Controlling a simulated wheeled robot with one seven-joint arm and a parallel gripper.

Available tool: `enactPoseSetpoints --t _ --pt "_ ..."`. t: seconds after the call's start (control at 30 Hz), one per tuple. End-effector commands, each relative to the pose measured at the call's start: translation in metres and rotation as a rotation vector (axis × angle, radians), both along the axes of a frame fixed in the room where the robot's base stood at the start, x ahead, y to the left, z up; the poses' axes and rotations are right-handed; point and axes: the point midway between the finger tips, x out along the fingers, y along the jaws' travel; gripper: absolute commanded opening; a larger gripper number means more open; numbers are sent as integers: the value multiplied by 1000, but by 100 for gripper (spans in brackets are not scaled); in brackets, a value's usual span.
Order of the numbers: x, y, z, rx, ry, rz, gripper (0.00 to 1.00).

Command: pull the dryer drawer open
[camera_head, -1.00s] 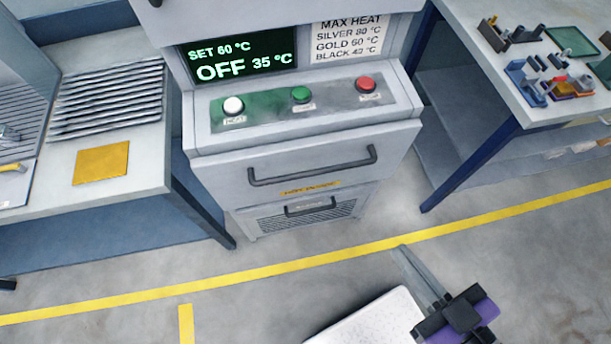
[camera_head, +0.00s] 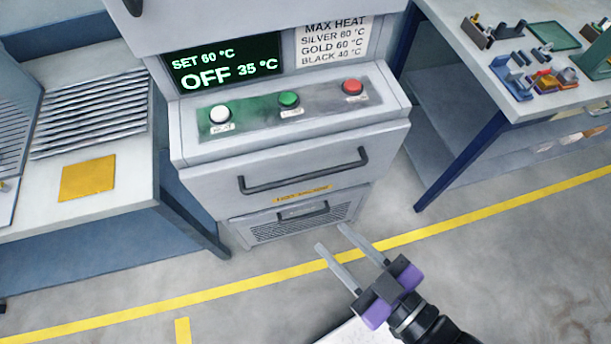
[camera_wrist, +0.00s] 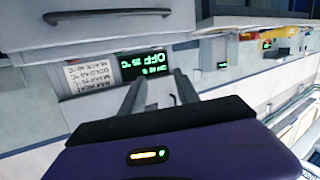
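The dryer (camera_head: 290,120) stands at the upper middle of the head view. Its wide drawer front (camera_head: 215,193) looks shut and carries a dark bar handle (camera_head: 303,183). A smaller dark handle (camera_head: 302,211) sits below, at the slotted lower panel. My gripper (camera_head: 332,237) is open and empty, with two grey fingers apart. In the head view its tips appear below and right of the handles, not touching them.
White, green and red buttons (camera_head: 288,99) sit above the drawer. The display reads OFF, 35 °C, set 60 °C. A bench (camera_head: 125,190) with an orange pad (camera_head: 88,178) stands left; a table (camera_head: 470,70) with small parts stands right. Floor before the dryer is clear.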

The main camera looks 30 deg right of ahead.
Motion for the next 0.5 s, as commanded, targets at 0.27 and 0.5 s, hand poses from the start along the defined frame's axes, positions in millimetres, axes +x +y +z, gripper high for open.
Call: enactPoseSetpoints --t 0.27,0.5 --pt "50 53 -74 -241 63 133 38" --pt "95 82 -134 -535 134 178 38"
